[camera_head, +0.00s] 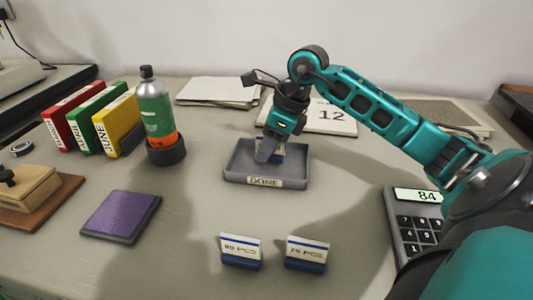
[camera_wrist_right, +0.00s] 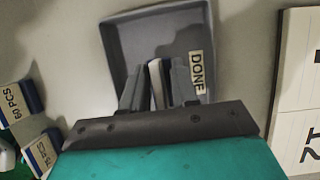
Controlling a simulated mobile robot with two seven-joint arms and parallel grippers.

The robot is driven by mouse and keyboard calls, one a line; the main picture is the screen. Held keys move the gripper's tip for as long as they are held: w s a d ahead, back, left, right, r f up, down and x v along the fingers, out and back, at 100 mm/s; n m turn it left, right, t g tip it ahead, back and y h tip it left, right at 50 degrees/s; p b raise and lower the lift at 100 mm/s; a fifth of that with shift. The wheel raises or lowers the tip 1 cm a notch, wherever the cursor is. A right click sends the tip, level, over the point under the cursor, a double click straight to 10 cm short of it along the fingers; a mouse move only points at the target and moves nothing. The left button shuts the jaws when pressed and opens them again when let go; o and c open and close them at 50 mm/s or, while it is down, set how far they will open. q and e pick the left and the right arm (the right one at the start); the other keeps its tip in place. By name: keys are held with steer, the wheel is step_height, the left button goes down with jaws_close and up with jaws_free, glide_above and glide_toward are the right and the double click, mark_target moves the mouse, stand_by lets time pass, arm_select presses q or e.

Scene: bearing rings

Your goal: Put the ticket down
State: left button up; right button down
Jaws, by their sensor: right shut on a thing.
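My right gripper (camera_head: 267,158) is over the grey tray labelled DONE (camera_head: 233,167). It is shut on a ticket (camera_head: 279,149), white with blue, of which only a part shows behind the fingers. In the right wrist view the ticket (camera_wrist_right: 156,84) stands edge-on between the two fingers (camera_wrist_right: 157,88), in front of the tray (camera_wrist_right: 205,32). I cannot tell whether the ticket touches the tray floor. My left gripper is not in view.
Two ticket stands, 60 PCS (camera_head: 241,251) and 75 PCS (camera_head: 307,253), stand in front of the tray. A calculator (camera_head: 413,225) is at right, a purple pad (camera_head: 121,216) at left. A bottle (camera_head: 157,112) stands left of the tray; a calendar (camera_head: 335,118) lies behind.

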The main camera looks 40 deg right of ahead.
steer(key=shift+f, duration=0.65)
steer(key=shift+f, duration=0.15)
steer(key=c, duration=0.8)
jaws_free()
steer(key=shift+c, duration=0.2)
steer(key=p+v, duration=0.2)
steer(key=v, duration=1)
